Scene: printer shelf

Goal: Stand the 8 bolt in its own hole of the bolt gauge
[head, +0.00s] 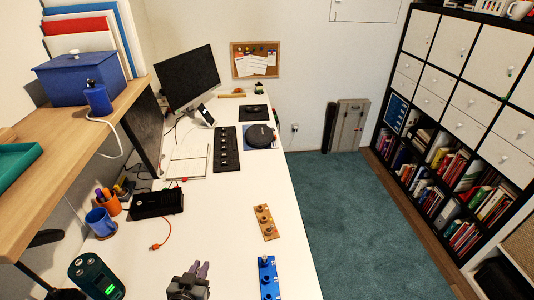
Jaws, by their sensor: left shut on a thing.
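A tan block (265,222) with several dark round pieces lies farther back. I cannot tell from the markings which block is the bolt gauge, or read any bolt sizes. My right gripper is out of view.
The white desk (225,230) is bare between the gripper and the two blocks. A black box (157,203), a blue mug (100,222) and a dark device with a green display (97,278) stand at the left. A wooden shelf (85,135) overhangs the left side.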

